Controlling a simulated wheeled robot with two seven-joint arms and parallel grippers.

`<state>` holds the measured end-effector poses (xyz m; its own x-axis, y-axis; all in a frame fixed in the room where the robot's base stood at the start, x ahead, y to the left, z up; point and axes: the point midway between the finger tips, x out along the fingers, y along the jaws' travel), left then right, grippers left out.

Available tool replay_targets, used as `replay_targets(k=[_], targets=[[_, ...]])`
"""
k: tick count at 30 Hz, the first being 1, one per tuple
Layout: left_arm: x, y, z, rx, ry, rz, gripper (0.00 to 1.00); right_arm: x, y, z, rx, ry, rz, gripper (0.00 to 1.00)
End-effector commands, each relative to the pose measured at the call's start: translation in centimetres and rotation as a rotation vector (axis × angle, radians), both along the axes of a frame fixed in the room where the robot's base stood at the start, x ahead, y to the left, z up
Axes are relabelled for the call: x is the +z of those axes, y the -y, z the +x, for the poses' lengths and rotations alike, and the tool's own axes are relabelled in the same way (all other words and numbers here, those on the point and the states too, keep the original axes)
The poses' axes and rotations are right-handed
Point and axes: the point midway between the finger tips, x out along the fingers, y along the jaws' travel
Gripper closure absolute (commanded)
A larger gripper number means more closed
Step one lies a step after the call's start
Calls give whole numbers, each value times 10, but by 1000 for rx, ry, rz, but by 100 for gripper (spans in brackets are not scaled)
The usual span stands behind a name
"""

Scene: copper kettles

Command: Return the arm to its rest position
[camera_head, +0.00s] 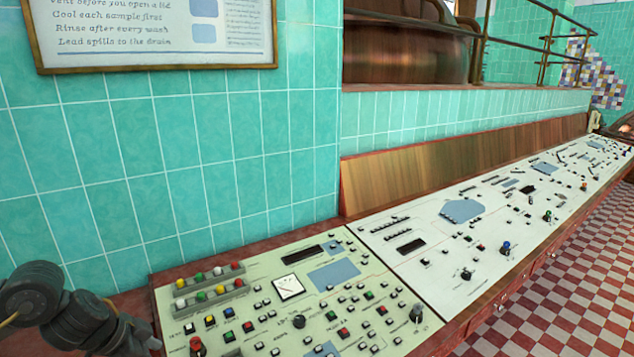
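My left arm (60,308) comes in at the lower left corner, dark and jointed, in front of the teal tiled wall. Its far end reaches toward the near left corner of the control panel (240,335) and is cut by the bottom edge of the picture. I cannot make out its fingers or whether they hold anything. Whether it touches the panel is not clear. My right arm and gripper are not in view.
The panel has several coloured buttons, a white gauge (289,287) and knobs, including a red one (197,346). A longer white console (440,232) continues right. A copper kettle (405,45) stands behind a rail. Checkered floor (575,285) lies open at right.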

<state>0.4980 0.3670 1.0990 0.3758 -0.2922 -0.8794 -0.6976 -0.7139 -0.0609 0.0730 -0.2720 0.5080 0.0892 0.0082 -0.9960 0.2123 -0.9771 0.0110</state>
Motion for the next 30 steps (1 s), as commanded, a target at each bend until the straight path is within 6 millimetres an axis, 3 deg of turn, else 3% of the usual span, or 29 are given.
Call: replay_targets(k=[5, 10, 15, 17, 21, 30], targets=[[-21, 52, 7, -108, 100, -37, 42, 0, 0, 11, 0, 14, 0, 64], [-38, 114, 8, -188, 234, -95, 42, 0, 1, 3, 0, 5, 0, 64], [-52, 182, -5, -168, 397, -177, 42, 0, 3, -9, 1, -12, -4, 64], [-56, 198, -13, -108, 440, -197, 42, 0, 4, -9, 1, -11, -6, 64], [-75, 201, -42, 101, 443, -178, 42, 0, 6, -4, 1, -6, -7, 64], [-137, 150, -142, 456, 141, -28, 42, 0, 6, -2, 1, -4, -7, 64]])
